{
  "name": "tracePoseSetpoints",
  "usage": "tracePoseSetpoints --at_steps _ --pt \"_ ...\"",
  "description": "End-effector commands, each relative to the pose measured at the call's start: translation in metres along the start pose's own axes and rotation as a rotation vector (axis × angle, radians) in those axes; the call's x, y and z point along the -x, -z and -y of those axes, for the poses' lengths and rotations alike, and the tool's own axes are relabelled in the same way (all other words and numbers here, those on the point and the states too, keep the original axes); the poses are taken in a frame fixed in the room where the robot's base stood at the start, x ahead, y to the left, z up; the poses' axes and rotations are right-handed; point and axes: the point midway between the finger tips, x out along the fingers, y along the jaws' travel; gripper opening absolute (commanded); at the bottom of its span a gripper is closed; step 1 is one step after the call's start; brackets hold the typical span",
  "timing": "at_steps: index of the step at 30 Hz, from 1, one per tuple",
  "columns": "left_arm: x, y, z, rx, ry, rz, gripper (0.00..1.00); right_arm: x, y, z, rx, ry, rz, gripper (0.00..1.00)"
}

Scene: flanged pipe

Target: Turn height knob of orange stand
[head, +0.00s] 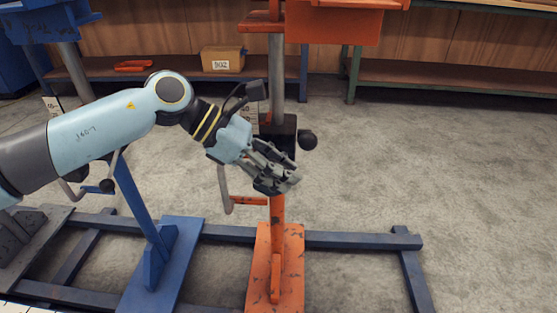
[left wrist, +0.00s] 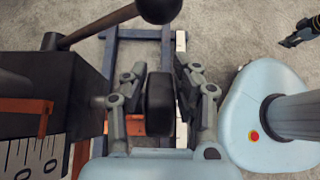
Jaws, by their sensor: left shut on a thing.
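The orange stand (head: 277,265) stands upright in the middle of the head view, with a grey post and a black block on it. My left gripper (head: 288,183) is in front of the stand, just below the block, and hides part of the post. In the left wrist view its fingers are closed on both sides of a black knob (left wrist: 160,103), the height knob, beside the black block (left wrist: 60,95). The knob is hidden in the head view. A black ball on a lever (head: 308,140) sticks out from the block. Part of my right gripper (left wrist: 300,32) seems to show at the upper right.
A blue stand (head: 160,265) is to the left on the same dark blue floor frame (head: 345,240). A scale plate (left wrist: 35,158) is close to the left gripper. A shelf with a box (head: 222,58) is behind. Grey floor to the right is clear.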

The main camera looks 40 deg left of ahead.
Motion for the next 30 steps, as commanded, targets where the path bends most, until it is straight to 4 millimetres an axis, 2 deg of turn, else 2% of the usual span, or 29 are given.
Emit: tracePoseSetpoints --at_steps 1,7,15,21,30 --pt "-0.001 -0.005 -0.001 -0.006 -0.003 -0.036 0.0 -0.001 -0.001 -0.001 -0.001 0.0 0.0 0.0" --pt "-0.008 -0.002 -0.001 -0.003 -0.003 -0.224 0.0 -0.001 0.0 0.0 0.0 0.0 -0.001 0.0" --pt "-0.014 0.002 0.0 -0.001 -0.001 -0.446 0.0 0.015 0.017 0.003 0.003 0.003 -0.007 0.0" --pt "-0.017 0.005 0.0 0.0 -0.001 -0.564 0.0 0.028 0.027 0.005 0.004 0.005 -0.009 0.0" --pt "-0.017 0.007 0.0 -0.002 0.0 -0.652 0.0 0.039 0.035 0.006 0.005 0.006 -0.012 0.0"
